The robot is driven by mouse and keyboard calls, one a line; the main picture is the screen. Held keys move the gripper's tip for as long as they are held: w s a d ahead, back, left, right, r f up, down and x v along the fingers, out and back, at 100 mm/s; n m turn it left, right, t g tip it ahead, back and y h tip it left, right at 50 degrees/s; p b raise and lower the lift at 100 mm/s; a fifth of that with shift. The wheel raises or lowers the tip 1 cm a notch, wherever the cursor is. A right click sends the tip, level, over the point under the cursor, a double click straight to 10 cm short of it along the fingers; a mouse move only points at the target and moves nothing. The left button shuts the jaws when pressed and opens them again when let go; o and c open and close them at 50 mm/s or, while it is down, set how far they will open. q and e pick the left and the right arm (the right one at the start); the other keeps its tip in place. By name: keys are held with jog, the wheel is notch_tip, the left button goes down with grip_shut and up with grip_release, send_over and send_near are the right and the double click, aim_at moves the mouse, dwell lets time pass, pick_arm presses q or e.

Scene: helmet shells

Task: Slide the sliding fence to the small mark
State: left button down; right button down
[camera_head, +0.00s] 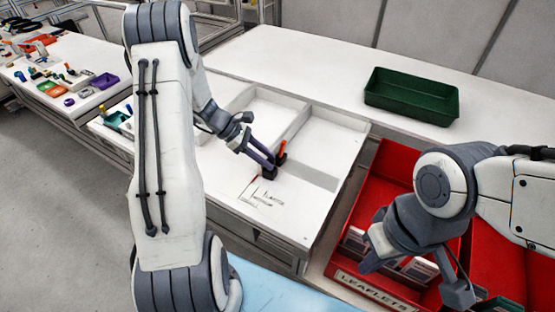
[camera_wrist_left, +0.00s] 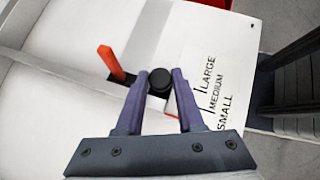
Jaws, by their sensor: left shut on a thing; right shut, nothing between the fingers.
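The sliding fence (camera_head: 295,124) is a thin white divider in the white tray on the table. At its near end are a black knob (camera_wrist_left: 160,80) and an orange-red lever (camera_wrist_left: 108,60). My left gripper (camera_head: 272,168) is shut on the black knob, one finger on each side in the left wrist view (camera_wrist_left: 157,82). The printed small mark (camera_wrist_left: 224,114) lies to the right of the knob, beyond the medium and large marks (camera_wrist_left: 207,75). A small red patch shows beside my right-hand finger there. My right gripper (camera_head: 372,262) is shut and empty over the red bin.
A red bin (camera_head: 395,150) with a leaflets label (camera_head: 372,292) stands right of the tray. A dark green tray (camera_head: 411,96) sits on the back table. Small coloured parts lie on a table at far left (camera_head: 75,78).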

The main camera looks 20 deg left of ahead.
pick_arm(q)
jog(key=shift+a, duration=0.15)
jog(key=c, duration=0.5)
grip_release()
jog(key=v, duration=1)
jog(key=shift+s+a+r+b, duration=0.1)
jog(key=shift+a+r+b, duration=0.1)
jog(key=shift+b, duration=0.15)
jog(key=shift+d, duration=0.1)
